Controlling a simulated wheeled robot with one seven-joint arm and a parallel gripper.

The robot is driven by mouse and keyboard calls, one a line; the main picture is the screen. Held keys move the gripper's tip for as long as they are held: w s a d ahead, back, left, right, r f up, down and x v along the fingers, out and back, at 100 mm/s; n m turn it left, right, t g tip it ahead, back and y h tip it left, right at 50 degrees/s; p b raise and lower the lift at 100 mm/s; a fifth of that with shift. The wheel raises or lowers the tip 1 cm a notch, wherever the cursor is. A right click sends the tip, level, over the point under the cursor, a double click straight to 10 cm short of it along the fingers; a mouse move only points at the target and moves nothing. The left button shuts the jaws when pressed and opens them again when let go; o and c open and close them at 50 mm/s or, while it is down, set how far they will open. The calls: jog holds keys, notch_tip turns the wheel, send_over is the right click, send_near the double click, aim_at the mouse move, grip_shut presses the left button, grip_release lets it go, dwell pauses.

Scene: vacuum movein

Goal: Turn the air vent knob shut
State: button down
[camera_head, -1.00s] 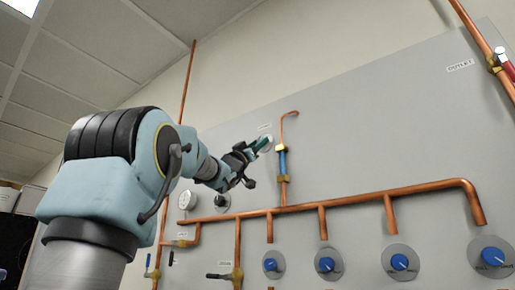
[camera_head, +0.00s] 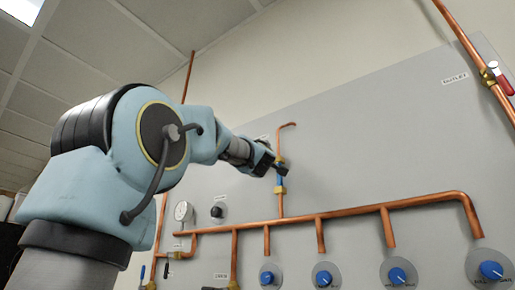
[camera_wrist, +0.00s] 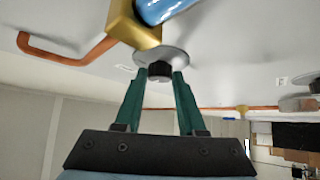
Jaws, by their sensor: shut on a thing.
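In the wrist view, a small black knob (camera_wrist: 160,72) on a round grey plate (camera_wrist: 172,57) sits between the tips of my gripper's green fingers (camera_wrist: 157,80). The fingers are shut on it, one on each side. In the head view my gripper (camera_head: 274,168) is up at the grey panel, by the vertical copper pipe, and it hides the knob and its plate there. The small label above that spot is too small to read, so I cannot confirm from it that this is the air vent knob.
A blue pipe section with brass ends (camera_head: 280,181) is close by my gripper; its brass fitting (camera_wrist: 133,25) looms near the fingers. A second black knob (camera_head: 217,212) and a gauge (camera_head: 183,211) are lower left. Several blue knobs line the panel's bottom.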

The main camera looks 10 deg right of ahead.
jog(key=shift+s+d+r+n+g+y+p, duration=0.15)
jog(key=shift+n+g+y, duration=0.6)
jog(key=shift+n, duration=0.55)
jog(key=shift+a+r+n+g+y+p, duration=0.15)
jog(key=shift+n+g+y, duration=0.35)
jog(key=shift+n+y, duration=0.6)
jog(key=shift+s+d+r+n+g+y+p, duration=0.15)
jog(key=shift+n+g+y, duration=0.45)
jog(key=shift+n, duration=0.9)
jog(key=shift+w+r+g, duration=0.1)
jog(key=shift+g, duration=0.15)
jog(key=c, duration=0.5)
grip_release()
jog(key=s+f+b, duration=0.1)
jog(key=s+b, duration=0.3)
jog(key=s, duration=0.6)
jog(key=shift+s+a+f, duration=0.25)
jog(key=shift+s, duration=0.1)
